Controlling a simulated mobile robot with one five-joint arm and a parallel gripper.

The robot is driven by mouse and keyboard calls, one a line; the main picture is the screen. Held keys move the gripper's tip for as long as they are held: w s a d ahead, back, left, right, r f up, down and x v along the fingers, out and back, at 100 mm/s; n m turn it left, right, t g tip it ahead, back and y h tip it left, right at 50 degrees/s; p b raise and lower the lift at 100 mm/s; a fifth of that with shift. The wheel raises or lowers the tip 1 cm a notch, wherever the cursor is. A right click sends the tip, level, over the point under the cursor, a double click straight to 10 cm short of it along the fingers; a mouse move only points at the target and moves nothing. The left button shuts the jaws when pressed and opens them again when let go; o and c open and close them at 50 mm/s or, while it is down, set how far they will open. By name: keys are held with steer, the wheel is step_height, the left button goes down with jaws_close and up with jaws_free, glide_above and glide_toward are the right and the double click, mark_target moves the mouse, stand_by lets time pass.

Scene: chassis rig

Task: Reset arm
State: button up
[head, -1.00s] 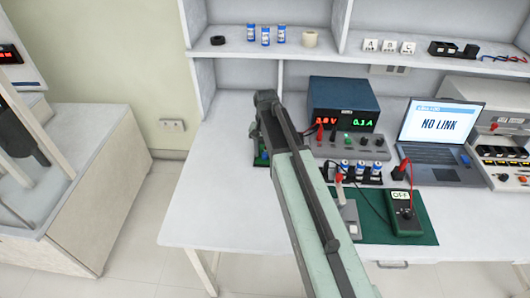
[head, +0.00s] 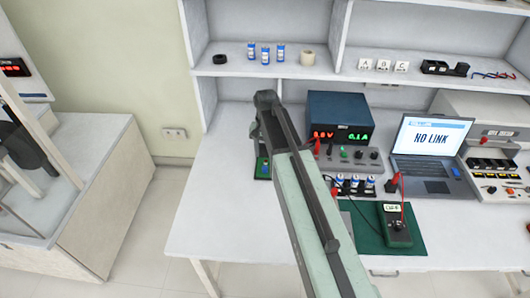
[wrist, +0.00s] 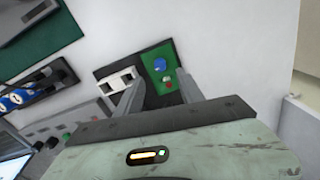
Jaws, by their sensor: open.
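My arm (head: 300,195) reaches up over the bench from the lower right in the head view. My gripper (wrist: 160,92) is open and empty in the wrist view, with its two fingers apart. A small green panel (wrist: 158,70) with a blue round part and a red part shows just beyond the fingertips. The same panel (head: 263,170) shows partly behind my arm in the head view. I cannot tell whether the fingers touch anything.
The power supply (head: 340,115), laptop (head: 432,140) and multimeter (head: 397,226) on its green mat stand right of my arm. The bench's left front (head: 215,215) is clear.

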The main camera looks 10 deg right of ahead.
steer(key=shift+s+a, duration=0.1)
steer(key=shift+a, duration=0.15)
steer(key=s+a+n, duration=0.1)
steer(key=s+n, duration=0.4)
steer(key=s, duration=0.9)
steer(key=shift+s+a, duration=0.2)
steer(key=shift+a, duration=0.1)
